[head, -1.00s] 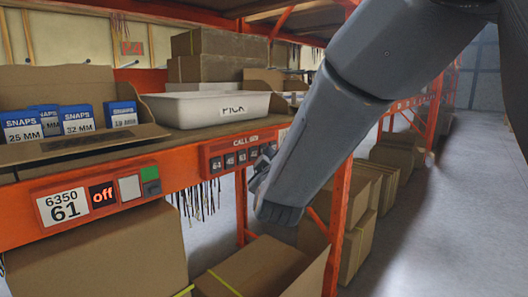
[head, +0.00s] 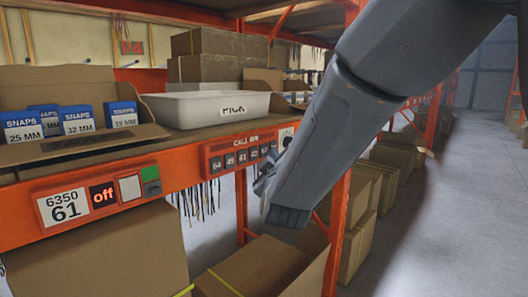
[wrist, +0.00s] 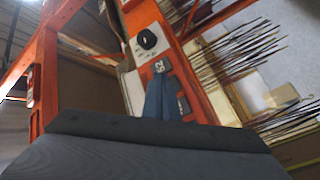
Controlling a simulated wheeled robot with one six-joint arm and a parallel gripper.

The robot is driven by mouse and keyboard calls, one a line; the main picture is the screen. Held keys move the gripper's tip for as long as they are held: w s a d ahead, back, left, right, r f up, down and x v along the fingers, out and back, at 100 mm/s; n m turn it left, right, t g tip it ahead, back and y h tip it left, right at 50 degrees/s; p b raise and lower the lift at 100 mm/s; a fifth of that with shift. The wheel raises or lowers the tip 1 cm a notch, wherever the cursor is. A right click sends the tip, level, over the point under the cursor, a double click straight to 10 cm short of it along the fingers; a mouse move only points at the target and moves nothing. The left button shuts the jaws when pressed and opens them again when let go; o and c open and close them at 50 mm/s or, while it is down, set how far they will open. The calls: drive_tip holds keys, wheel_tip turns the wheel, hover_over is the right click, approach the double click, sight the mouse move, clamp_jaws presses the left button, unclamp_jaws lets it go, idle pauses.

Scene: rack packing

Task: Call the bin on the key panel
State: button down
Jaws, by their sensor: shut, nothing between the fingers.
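The red key panel (head: 224,148), marked CALL BIN, is fixed to the orange shelf beam in the head view. Its row of dark keys reads 64 (head: 216,164), 45 (head: 230,160), 61 (head: 242,157) and what looks like 22 (head: 254,153); my gripper partly hides the keys farther right. My gripper (head: 268,173) is shut and empty, by the panel's right part. In the wrist view its blue-grey fingers (wrist: 160,92) are together, with tips close to a numbered key (wrist: 160,67). I cannot tell whether they touch it.
A round black dial (wrist: 147,39) is beside the keys. A white PICK tray (head: 185,108) and boxes of blue SNAPS packs (head: 77,120) stand above. The aisle at right is clear.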

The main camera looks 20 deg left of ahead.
drive_tip(key=d, duration=0.1)
drive_tip(key=s+d, duration=0.1)
drive_tip(key=d, duration=0.1)
drive_tip(key=s+d, duration=0.1)
drive_tip(key=shift+d, duration=0.3)
idle(0.8)
drive_tip(key=s+d+f+m+g+h, duration=0.2)
drive_tip(key=d+f+m+g+h, duration=0.35)
drive_tip(key=d+f, duration=1.1)
drive_tip(key=s+d+f+m+g, duration=0.2)
drive_tip(key=s+d+m+g, duration=0.1)
drive_tip(key=s+d, duration=0.3)
drive_tip(key=s+d+f+m+g+h, duration=0.1)
drive_tip(key=s+d+f+m+g, duration=0.1)
drive_tip(key=s+d, duration=0.5)
drive_tip(key=s+d+f+m+g, duration=0.3)
drive_tip(key=s+d+f+g, duration=0.1)
drive_tip(key=s+d, duration=0.3)
drive_tip(key=shift+s+m+g, duration=0.35)
drive_tip(key=shift+s+g, duration=0.05)
drive_tip(key=shift+g, duration=0.35)
